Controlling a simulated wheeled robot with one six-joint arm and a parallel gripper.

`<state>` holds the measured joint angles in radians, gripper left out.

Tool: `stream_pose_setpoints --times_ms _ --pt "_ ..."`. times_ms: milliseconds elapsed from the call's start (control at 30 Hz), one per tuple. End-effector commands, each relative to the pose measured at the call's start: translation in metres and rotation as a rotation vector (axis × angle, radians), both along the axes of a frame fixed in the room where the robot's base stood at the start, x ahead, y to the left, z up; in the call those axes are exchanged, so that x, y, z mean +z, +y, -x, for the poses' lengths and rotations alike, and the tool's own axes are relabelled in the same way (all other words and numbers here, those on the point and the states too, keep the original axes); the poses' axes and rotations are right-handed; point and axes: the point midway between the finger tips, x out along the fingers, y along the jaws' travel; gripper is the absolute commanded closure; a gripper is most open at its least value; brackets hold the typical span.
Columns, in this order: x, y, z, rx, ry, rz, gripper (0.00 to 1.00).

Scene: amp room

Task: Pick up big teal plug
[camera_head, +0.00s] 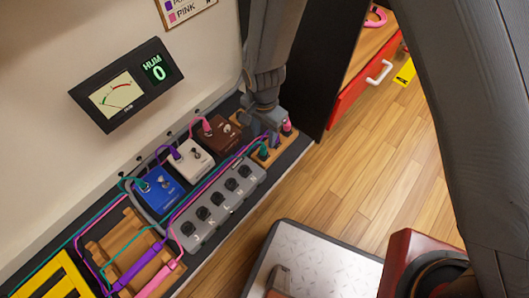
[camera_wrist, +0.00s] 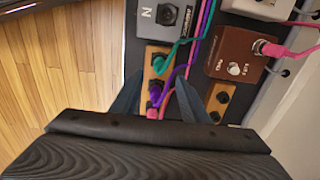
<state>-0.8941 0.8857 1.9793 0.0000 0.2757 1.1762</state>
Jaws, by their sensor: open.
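A teal plug (camera_head: 263,151) stands at the near end of a small wooden socket block, beside a purple plug and a pink plug (camera_head: 287,126). In the wrist view the teal plug (camera_wrist: 158,64) is at the far end of the block, beyond the purple plug (camera_wrist: 155,86). My gripper (camera_head: 270,133) is over the block. In the wrist view my gripper (camera_wrist: 156,84) is open, with one finger on each side of the row, nearest the purple and pink plugs. Its fingers hold nothing that I can see. The teal plug is partly hidden in the head view.
A grey multi-switch box (camera_head: 222,205) adjoins the block. Blue (camera_head: 160,190), white (camera_head: 190,160) and brown (camera_head: 220,133) pedals line the wall side. Teal, purple and pink cables cross close to the plugs. A wooden rack (camera_head: 95,247) holds larger purple and pink plugs. Floor (camera_head: 345,185) is open at right.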

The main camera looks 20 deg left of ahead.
Motion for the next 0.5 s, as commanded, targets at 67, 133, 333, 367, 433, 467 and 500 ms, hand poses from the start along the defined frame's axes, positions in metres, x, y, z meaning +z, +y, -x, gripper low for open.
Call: stream_pose_setpoints --times_ms 67,133,333,367,433,467,500 --pt "-0.01 0.0 0.0 0.0 0.001 0.001 0.59" --pt "-0.018 0.0 0.001 0.0 0.002 0.002 0.59" --pt "-0.03 0.0 0.002 0.0 0.0 0.001 0.59" --pt "-0.033 0.0 0.003 0.0 0.0 0.001 0.59" --pt "-0.041 0.0 0.004 0.0 0.001 0.001 0.59" --pt "-0.045 0.0 0.005 0.0 0.002 0.002 0.59" --pt "-0.051 0.001 0.007 0.0 0.002 0.002 0.59"
